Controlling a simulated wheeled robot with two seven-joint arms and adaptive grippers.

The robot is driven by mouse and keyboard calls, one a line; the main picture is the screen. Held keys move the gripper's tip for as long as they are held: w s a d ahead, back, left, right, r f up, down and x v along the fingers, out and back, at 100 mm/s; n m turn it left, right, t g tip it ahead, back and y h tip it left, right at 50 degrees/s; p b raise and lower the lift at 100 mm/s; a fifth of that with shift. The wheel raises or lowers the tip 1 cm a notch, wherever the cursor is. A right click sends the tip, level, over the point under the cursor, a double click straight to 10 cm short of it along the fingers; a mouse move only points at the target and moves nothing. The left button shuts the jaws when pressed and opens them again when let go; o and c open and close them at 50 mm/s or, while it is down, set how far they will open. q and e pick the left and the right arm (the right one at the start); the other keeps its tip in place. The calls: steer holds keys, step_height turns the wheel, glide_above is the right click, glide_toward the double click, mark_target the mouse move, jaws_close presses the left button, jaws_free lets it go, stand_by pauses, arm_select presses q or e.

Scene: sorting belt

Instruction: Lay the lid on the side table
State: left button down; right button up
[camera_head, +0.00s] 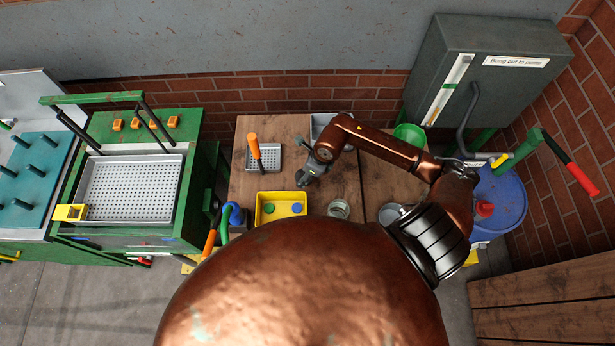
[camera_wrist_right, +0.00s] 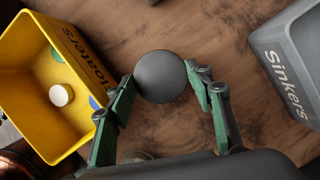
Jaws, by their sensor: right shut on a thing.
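My right gripper (camera_head: 304,180) is over the wooden work table (camera_head: 380,183), beside the yellow bin. In the right wrist view, its green-sided fingers (camera_wrist_right: 160,88) are shut on a dark grey round thing (camera_wrist_right: 160,72). I cannot tell whether this is a lid or a ball. A blue drum (camera_head: 508,200) stands at the right with a red knob-like thing (camera_head: 485,208) on top. No lid is clearly recognisable. A bare plank surface (camera_head: 550,300) at the lower right may be the side table. My left gripper is not in view.
The yellow bin (camera_head: 260,217), marked Floaters in the wrist view (camera_wrist_right: 30,125), holds small discs. A grey bin marked Sinkers (camera_wrist_right: 270,45) is opposite. A glass jar (camera_head: 338,208), a grey round vessel (camera_head: 390,213) and a green bowl (camera_head: 409,134) stand on the table.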

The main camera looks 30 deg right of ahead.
steer(key=f, duration=0.2)
steer(key=f+p, duration=0.1)
steer(key=f, duration=0.1)
steer(key=shift+w+d, duration=0.15)
steer(key=shift+d, duration=0.25)
steer(key=shift+f, duration=0.2)
steer(key=o, duration=0.6)
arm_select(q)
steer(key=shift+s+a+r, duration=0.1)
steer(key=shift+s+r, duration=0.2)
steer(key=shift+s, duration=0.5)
arm_select(e)
steer(key=shift+o, duration=0.2)
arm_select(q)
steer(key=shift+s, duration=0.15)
arm_select(e)
steer(key=shift+r, duration=0.25)
arm_select(q)
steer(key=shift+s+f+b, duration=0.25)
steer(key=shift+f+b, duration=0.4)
steer(key=shift+b, duration=0.1)
arm_select(e)
steer(key=v, duration=1.1)
steer(key=shift+r, duration=0.4)
steer(key=shift+d, duration=0.1)
